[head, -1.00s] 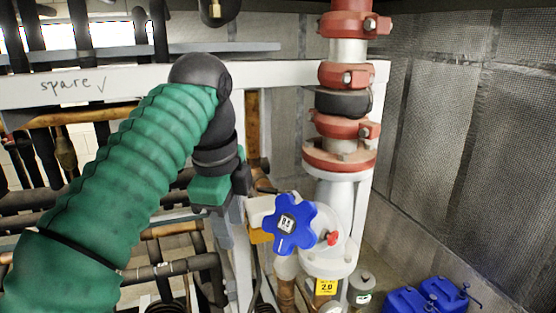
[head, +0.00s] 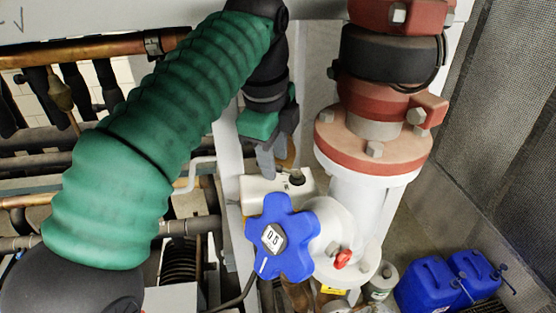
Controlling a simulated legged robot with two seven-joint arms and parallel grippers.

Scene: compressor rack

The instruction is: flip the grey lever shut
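My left gripper (head: 273,168), below its green and black wrist, points down just above a white valve block (head: 262,193). Its grey fingers are seen nearly edge-on, so their opening is unclear; I see nothing held. The block has a dark round opening on top and sits behind a blue star-shaped handwheel (head: 281,238). I cannot clearly pick out the grey lever. A pale bent handle (head: 194,172) shows left of the white post, apart from the gripper, but I cannot tell whether it is the lever. My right gripper is not in view.
A white pipe with red flanges (head: 372,150) stands right of the gripper. Blue canisters (head: 428,285) stand on the floor at lower right. Copper and dark pipes (head: 95,50) fill the left.

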